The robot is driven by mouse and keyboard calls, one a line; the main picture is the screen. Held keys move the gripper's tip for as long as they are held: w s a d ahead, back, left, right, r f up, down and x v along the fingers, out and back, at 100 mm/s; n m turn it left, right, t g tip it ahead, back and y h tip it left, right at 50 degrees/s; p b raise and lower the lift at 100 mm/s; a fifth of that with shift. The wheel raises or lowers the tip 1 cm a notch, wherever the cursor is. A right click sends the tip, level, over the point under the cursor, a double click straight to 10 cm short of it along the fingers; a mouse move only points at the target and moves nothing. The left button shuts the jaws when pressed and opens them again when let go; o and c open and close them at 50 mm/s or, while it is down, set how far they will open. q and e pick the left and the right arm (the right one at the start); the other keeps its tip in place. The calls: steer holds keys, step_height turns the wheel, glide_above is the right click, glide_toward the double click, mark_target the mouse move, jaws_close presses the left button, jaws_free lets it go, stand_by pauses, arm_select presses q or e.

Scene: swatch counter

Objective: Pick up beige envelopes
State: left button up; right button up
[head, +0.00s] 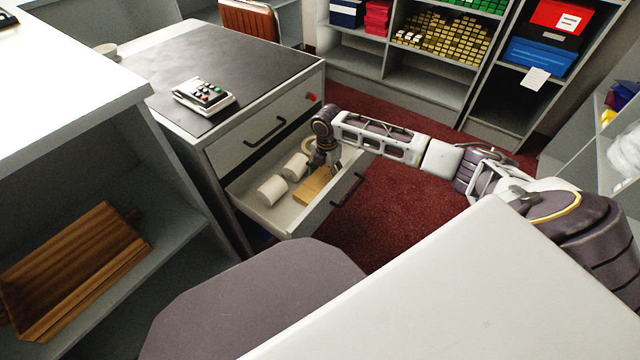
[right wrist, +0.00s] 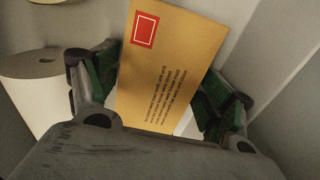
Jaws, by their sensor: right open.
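A beige envelope (head: 312,186) lies in the open drawer (head: 290,222) of the counter, near its right side. In the right wrist view the envelope (right wrist: 165,65) shows a red square stamp and lines of dark print. My right gripper (head: 324,165) reaches down into the drawer over the envelope. Its fingers (right wrist: 160,95) are open, one on each side of the envelope, and I cannot tell whether they touch it. Whether more than one envelope lies there is hard to tell. My left gripper is not in view.
White paper rolls (head: 272,190) lie in the drawer left of the envelope; one roll (right wrist: 35,95) is close to a finger. A tape ring (head: 308,145) sits at the back. A wooden board (head: 70,265) lies on the left shelf.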

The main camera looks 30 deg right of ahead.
steer(key=c, duration=0.7)
steer(key=shift+r, duration=0.1)
steer(key=shift+r, duration=0.45)
step_height(320, 180, up, 11)
steer(key=p, duration=0.4)
step_height(320, 180, up, 4)
steer(key=p, duration=0.2)
glide_above(326, 174)
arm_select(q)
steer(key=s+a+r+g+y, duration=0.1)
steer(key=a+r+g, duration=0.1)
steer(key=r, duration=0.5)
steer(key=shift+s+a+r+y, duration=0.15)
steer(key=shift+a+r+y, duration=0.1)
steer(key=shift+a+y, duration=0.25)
arm_select(e)
steer(key=shift+a+r, duration=0.1)
steer(key=shift+r, duration=0.9)
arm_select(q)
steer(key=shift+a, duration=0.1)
